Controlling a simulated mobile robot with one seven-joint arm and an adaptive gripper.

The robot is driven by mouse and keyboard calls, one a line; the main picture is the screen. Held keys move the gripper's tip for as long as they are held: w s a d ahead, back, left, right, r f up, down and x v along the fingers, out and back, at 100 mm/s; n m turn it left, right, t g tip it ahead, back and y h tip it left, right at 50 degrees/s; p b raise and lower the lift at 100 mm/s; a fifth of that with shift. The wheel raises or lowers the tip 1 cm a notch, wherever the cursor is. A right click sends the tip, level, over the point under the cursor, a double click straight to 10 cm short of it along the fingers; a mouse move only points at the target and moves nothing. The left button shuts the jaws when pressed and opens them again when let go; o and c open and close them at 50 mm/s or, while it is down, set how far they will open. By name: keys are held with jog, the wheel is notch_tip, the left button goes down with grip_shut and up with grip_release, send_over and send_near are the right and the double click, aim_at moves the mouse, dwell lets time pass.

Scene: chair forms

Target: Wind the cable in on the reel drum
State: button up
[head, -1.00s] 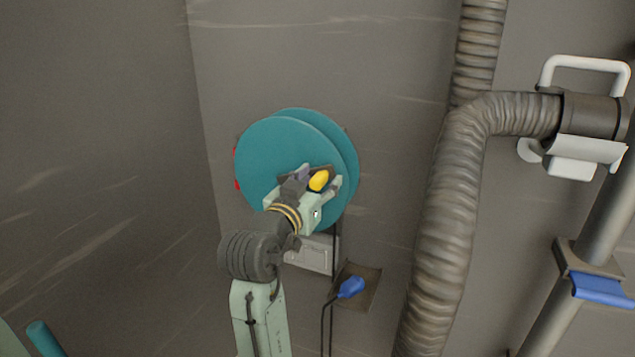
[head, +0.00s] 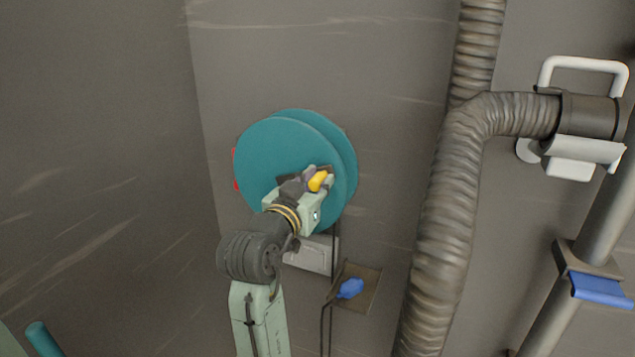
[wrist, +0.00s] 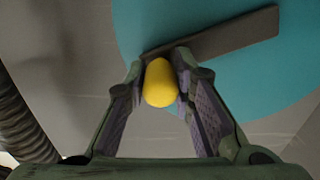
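The teal reel drum (head: 275,150) is on the wall, and its face also fills much of the wrist view (wrist: 150,25). A dark crank bar (wrist: 225,35) crosses the face and carries a yellow knob (wrist: 160,84), which also shows in the head view (head: 317,181). My gripper (wrist: 162,72) has a finger on each side of the knob and looks shut on it. In the head view my gripper (head: 312,188) covers the lower right of the drum face. The dark cable (head: 334,240) hangs below the drum, with a blue plug-like piece (head: 350,289) low beside it.
A pale box (head: 312,255) is on the wall under the drum, and a brown plate (head: 365,285) is behind the blue piece. A thick ribbed hose (head: 445,230) runs down to the right. A white handle (head: 585,63) and a grey pipe (head: 565,315) are farther right. The left wall is bare.

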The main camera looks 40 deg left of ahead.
jog(key=shift+o, duration=0.5)
jog(key=a+r+p, duration=0.1)
jog(key=r+p, duration=0.1)
jog(key=a+r+p, duration=0.1)
jog(key=r, duration=0.1)
jog(key=shift+s+a, duration=0.3)
jog(key=shift+s, duration=0.05)
jog(key=shift+a+f, duration=0.1)
jog(key=a+r, duration=0.1)
jog(key=a+r+p, duration=0.1)
jog(key=a, duration=0.1)
jog(key=shift+s+r, duration=0.1)
jog(key=shift+s, duration=0.3)
jog(key=shift+a+r+p, duration=0.15)
jog(key=shift+a+p, duration=0.15)
jog(key=shift+a, duration=0.1)
jog(key=shift+s+a+r, duration=0.1)
jog(key=shift+s+a, duration=0.1)
jog(key=shift+a, duration=0.55)
jog(key=shift+s+a, duration=0.2)
jog(key=shift+a, duration=0.55)
jog(key=shift+s+a+r, duration=0.1)
jog(key=shift+s+a, duration=0.1)
jog(key=shift+a, duration=0.55)
